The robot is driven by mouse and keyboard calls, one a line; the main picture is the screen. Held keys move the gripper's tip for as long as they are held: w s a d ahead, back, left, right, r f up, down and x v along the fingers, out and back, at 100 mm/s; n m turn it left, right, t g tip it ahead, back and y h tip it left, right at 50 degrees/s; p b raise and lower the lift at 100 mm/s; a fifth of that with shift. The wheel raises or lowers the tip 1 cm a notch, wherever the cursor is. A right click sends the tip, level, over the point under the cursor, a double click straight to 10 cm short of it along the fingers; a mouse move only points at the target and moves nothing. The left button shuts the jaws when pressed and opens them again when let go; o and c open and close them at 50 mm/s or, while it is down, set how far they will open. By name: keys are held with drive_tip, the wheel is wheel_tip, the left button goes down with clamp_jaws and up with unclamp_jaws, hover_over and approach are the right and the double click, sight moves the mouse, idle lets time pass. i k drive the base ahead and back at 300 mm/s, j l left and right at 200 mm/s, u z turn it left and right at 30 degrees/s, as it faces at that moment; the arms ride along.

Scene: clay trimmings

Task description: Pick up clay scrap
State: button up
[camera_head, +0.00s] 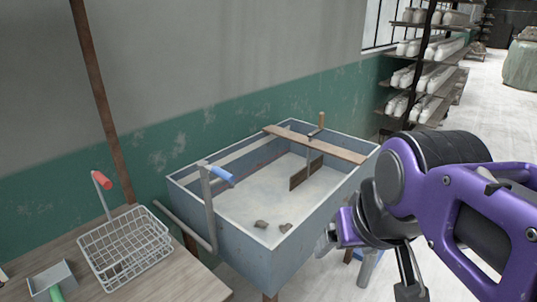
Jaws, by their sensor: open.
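Two small grey-brown clay scraps lie close together on the pale floor of a blue-grey trough (250,262), near its front right side. One is the left scrap (261,224) and the other is the right scrap (285,227). My purple and black arm comes in from the right. My gripper (330,240) is beside the trough's right front wall, apart from the scraps and to their right. Its fingers are partly hidden by the arm, and I see nothing held in it.
A wooden board (315,144) spans the trough's back, with a dark paddle (299,177) below. A blue-handled bar (208,205) stands at the left wall. A wire basket (126,245) and a green-handled scoop (50,278) rest on the wooden table (185,278). Loaded shelves (425,80) stand behind.

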sight(283, 229)
drive_tip(key=i+l+u, duration=0.35)
drive_tip(key=l, duration=0.25)
drive_tip(key=i+l+u, duration=0.15)
drive_tip(key=l, duration=0.2)
drive_tip(key=i+l+u, duration=0.25)
drive_tip(key=l+u, duration=0.25)
drive_tip(key=l, duration=0.15)
drive_tip(key=i+l+u, duration=0.1)
drive_tip(key=l+u, duration=0.15)
drive_tip(key=l, duration=0.15)
drive_tip(key=i+l+u, duration=0.1)
drive_tip(key=l+u, duration=0.15)
drive_tip(key=l, duration=0.15)
drive_tip(key=k+j+z, duration=0.2)
drive_tip(key=j+z, duration=0.25)
drive_tip(key=j, duration=0.2)
drive_tip(key=k+j+z, duration=0.2)
drive_tip(key=j, duration=0.15)
drive_tip(key=j+z, duration=0.25)
drive_tip(key=j, duration=0.15)
drive_tip(key=k+j+z, duration=0.2)
drive_tip(key=j, duration=0.15)
